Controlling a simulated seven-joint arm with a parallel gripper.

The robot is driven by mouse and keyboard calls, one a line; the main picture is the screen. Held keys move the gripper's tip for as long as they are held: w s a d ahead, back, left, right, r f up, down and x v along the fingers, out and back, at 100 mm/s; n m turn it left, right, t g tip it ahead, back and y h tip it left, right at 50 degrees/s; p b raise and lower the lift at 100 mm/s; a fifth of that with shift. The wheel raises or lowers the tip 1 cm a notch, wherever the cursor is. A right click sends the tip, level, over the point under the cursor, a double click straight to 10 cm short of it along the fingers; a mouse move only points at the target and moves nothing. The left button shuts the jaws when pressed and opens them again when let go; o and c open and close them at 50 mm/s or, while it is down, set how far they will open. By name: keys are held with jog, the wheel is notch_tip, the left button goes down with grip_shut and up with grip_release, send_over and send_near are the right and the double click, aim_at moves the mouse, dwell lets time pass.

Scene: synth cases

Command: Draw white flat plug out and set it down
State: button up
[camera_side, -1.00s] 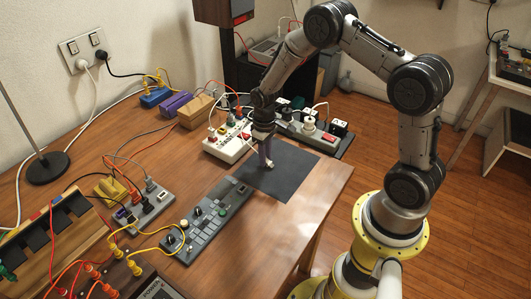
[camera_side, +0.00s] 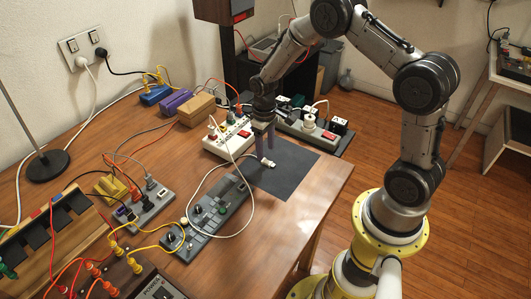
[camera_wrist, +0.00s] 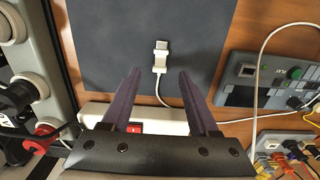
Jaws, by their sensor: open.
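The white flat plug (camera_side: 268,162) lies on the dark mat (camera_side: 290,180), out of any socket. In the wrist view the plug (camera_wrist: 160,57) lies on the mat with its cord running toward the white power strip (camera_wrist: 150,117). My gripper (camera_side: 265,150) is open just above the mat. In the wrist view its two fingers (camera_wrist: 160,71) are spread apart, with nothing between them touching. The white power strip (camera_side: 228,140) stands behind the mat with a red switch and plugs in it.
A white cord (camera_side: 253,200) loops over the grey control panel (camera_side: 207,219). A grey strip (camera_side: 318,130) with several plugs stands behind the mat. A small grey socket block (camera_side: 147,207) with coloured leads is at left. The mat's right part is clear.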

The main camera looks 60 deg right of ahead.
notch_tip(320, 180, up, 11)
dwell(0.3)
jog(key=shift+w, duration=0.1)
jog(key=s+a+r+n+t, duration=0.1)
jog(key=s+a+r+t, duration=0.15)
jog(key=r, duration=0.65)
jog(key=s+a+r+t, duration=0.2)
jog(key=s+a+r, duration=0.2)
jog(key=r, duration=0.5)
jog(key=s+a+f+m+t, duration=0.1)
jog(key=s+a, duration=0.1)
jog(key=s, duration=1.5)
jog(key=shift+s+a, duration=0.15)
jog(key=shift+a, duration=0.1)
